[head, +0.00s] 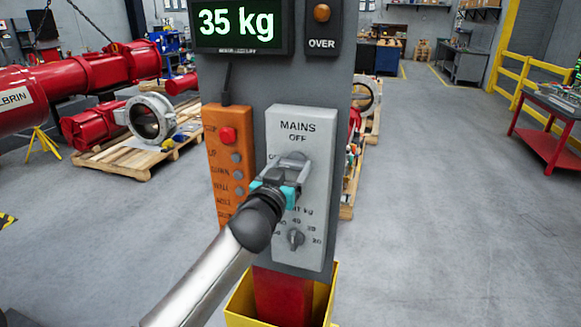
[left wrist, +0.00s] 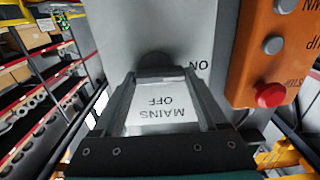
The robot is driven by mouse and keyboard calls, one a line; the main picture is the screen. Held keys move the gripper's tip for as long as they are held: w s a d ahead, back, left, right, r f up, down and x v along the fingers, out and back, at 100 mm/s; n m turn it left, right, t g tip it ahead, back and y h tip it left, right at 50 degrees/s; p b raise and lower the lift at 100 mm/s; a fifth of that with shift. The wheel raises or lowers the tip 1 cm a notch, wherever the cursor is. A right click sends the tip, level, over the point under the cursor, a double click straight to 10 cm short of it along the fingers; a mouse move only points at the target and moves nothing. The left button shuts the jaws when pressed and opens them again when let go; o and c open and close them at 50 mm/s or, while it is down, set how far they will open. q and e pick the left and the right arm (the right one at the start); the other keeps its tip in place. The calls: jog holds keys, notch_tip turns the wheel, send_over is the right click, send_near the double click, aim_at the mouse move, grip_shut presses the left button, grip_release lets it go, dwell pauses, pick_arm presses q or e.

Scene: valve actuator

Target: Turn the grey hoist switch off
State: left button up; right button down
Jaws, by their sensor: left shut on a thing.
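The grey hoist switch box (head: 310,135) is on the post and is marked MAINS OFF at its top. My left gripper (head: 292,168) is at the upper part of the box, shut on the switch knob. Most of the knob is hidden in the head view. In the left wrist view the round dark knob (left wrist: 155,62) shows between the fingertips of my left gripper (left wrist: 160,80). The words MAINS OFF appear upside down between the fingers, and ON shows beside the knob. The knob's exact setting is hard to tell. My right gripper is not in view.
An orange button pendant (head: 225,150) hangs left of the box; it is also in the wrist view (left wrist: 280,50). A small dial (head: 295,238) with kg marks is below my gripper. The display (head: 238,24) reads 35 kg. A yellow bin (head: 240,305) surrounds the post's foot.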

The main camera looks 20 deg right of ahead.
pick_arm(q)
jog(key=c, duration=0.4)
jog(key=shift+m, duration=0.4)
jog(key=m+p, duration=0.1)
jog(key=m, duration=0.1)
jog(key=shift+d+r+m, duration=0.1)
jog(key=shift+m, duration=0.3)
jog(key=m+p, duration=0.1)
jog(key=m, duration=0.2)
jog(key=shift+m, duration=0.3)
jog(key=m, duration=0.2)
jog(key=m+p, duration=0.1)
jog(key=m, duration=0.2)
jog(key=shift+s+d+m, duration=0.15)
jog(key=shift+m, duration=0.15)
jog(key=shift+m+p, duration=0.35)
jog(key=shift+m, duration=1.85)
